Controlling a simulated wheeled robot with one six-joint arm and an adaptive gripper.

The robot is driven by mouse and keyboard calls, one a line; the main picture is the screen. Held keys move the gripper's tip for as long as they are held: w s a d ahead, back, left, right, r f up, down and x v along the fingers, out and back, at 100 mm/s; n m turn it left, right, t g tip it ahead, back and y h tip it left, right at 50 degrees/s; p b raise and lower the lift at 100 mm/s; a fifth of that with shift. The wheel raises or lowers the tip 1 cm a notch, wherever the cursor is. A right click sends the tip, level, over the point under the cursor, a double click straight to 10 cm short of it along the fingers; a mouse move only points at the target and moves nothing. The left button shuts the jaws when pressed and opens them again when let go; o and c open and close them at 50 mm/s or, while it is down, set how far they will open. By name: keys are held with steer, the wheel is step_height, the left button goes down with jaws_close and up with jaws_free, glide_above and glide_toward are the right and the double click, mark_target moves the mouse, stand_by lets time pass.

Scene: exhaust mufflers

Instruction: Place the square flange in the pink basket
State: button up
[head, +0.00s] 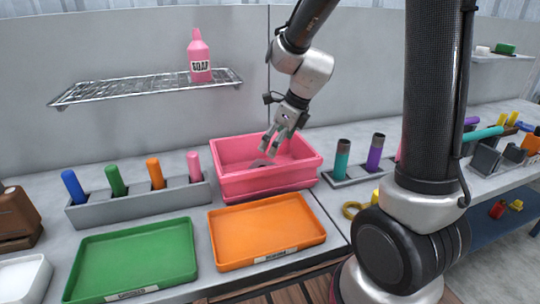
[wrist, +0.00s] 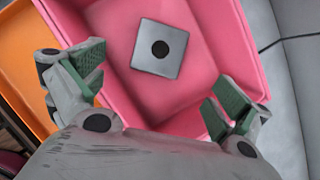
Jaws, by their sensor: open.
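The square flange (wrist: 149,61) is a grey metal plate with a dark round hole. In the wrist view it is inside the pink basket (wrist: 222,45), and it looks to lie on the basket floor. In the head view the flange (head: 262,163) shows only partly, behind my gripper. My gripper (head: 270,150) is over the basket in the head view. In the wrist view its two fingers (wrist: 158,92) are spread wide apart, with nothing between them, and the flange is beyond the fingertips.
An orange tray (head: 234,261) and a green tray (head: 110,278) lie in front of the basket. Racks with coloured cylinders stand left (head: 140,207) and right (head: 352,178) of it. A wire shelf (head: 130,88) with a pink soap bottle (head: 199,55) hangs behind.

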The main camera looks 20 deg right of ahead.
steer(key=s+d+r+n+h, duration=0.1)
steer(key=s+d+r+n, duration=0.2)
steer(key=s+n, duration=0.4)
steer(key=s+d+r+n+h, duration=0.1)
steer(key=s+d+r+n, duration=0.3)
steer(key=s+n, duration=0.4)
steer(key=s+d+r+n+t+h, duration=0.1)
steer(key=s+d+r+n, duration=0.3)
steer(key=s+n, duration=0.4)
steer(key=shift+s+d+r+n, duration=0.2)
steer(key=shift+r+n, duration=0.65)
steer(key=shift+n, duration=1.15)
